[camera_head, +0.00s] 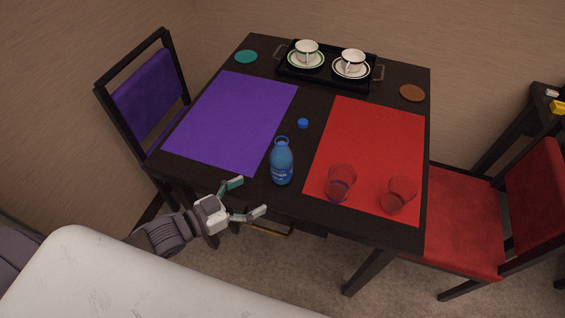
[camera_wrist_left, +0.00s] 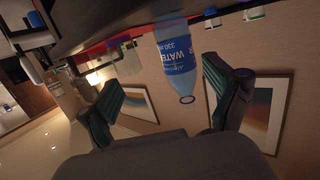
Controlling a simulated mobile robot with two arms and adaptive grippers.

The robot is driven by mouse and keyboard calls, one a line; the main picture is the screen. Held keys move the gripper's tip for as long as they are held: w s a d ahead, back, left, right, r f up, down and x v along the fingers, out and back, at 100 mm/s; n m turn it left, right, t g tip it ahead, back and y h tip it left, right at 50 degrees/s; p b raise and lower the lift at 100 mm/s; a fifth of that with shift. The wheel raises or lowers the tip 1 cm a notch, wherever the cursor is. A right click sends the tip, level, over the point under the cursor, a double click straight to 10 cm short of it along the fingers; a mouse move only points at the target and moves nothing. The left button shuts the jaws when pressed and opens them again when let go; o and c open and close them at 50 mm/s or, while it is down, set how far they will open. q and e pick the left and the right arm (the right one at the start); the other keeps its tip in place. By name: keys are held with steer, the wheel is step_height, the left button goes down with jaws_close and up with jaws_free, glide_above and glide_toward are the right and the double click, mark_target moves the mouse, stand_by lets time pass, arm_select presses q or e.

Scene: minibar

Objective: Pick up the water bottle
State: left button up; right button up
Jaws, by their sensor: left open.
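A blue water bottle (camera_head: 281,163) stands upright on the dark table (camera_head: 259,196), between the purple and red mats near the front edge. It has a ring at its top. A small blue cap (camera_head: 303,123) lies on the table behind it. My left gripper (camera_head: 254,197) is open and empty, in front of the table edge, to the lower left of the bottle and apart from it. The left wrist view is upside down; there the bottle (camera_wrist_left: 178,62) appears beyond and between the open fingers (camera_wrist_left: 172,95). My right gripper is not in view.
Two red glasses (camera_head: 340,183) (camera_head: 398,194) stand on the red mat (camera_head: 368,140). The purple mat (camera_head: 228,118) is empty. A black tray (camera_head: 328,83) with two cups is at the back. Chairs flank the table: purple (camera_head: 146,97) left, red (camera_head: 464,224) right.

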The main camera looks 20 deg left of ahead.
mark_target(273, 166)
arm_select(q)
steer(key=w, duration=0.2)
steer(key=w+d+r+h, duration=0.1)
steer(key=w, duration=0.1)
steer(key=w+d+r+m+h, duration=0.1)
steer(key=w, duration=0.2)
steer(key=shift+d+r+t, duration=0.1)
steer(key=shift+r+t, duration=0.15)
steer(key=shift+t, duration=0.15)
steer(key=p+x, duration=0.1)
steer(key=x, duration=0.4)
steer(key=shift+w+a+f, duration=0.1)
steer(key=shift+w+a, duration=0.05)
steer(key=shift+a, duration=0.1)
steer(key=shift+c, duration=0.2)
steer(key=c, duration=1.5)
steer(key=shift+r, duration=0.3)
